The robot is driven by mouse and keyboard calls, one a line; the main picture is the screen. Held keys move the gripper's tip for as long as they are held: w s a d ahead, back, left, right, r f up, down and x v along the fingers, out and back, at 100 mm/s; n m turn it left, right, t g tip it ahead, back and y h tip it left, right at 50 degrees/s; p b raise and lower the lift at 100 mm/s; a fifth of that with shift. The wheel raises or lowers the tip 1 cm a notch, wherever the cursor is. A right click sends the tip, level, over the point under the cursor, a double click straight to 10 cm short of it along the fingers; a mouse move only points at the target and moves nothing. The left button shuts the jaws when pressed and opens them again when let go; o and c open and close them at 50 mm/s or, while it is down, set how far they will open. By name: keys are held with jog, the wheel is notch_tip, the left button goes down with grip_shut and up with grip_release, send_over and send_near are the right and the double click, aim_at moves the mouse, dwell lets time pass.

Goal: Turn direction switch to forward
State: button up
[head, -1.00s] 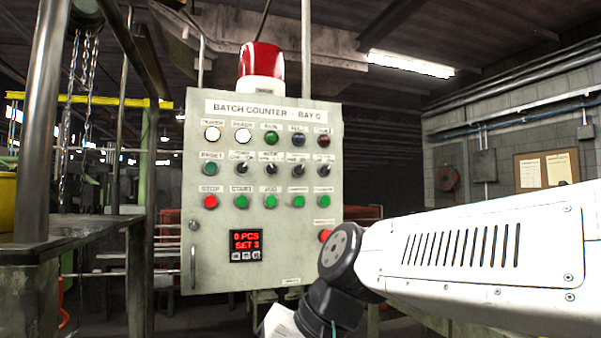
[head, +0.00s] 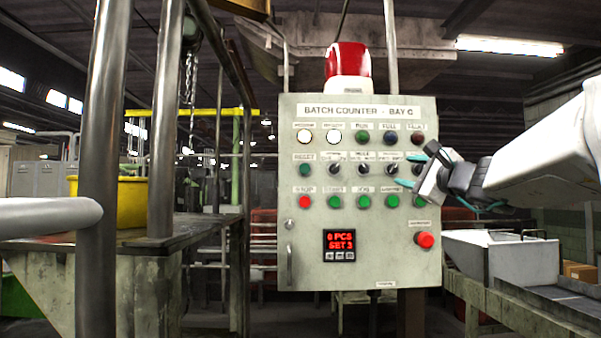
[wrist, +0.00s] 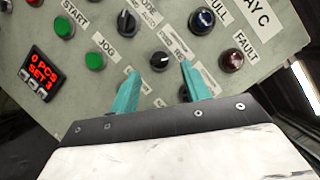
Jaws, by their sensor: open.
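The grey control panel (head: 350,225) has a row of small black rotary switches. One black switch (wrist: 160,60), in the column under the FULL lamp (wrist: 202,20), lies between my finger tips in the wrist view; the same switch (head: 392,170) shows in the head view. I cannot tell whether the fingers touch the switch. The fifth-column switch is partly hidden.
Green START and JOG (head: 363,202) buttons sit below the switches. A red stop knob (head: 425,240) juts out at lower right.

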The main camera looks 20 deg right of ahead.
aim_at(395, 169)
jog(key=shift+x, duration=1.95)
jog(key=c, duration=1)
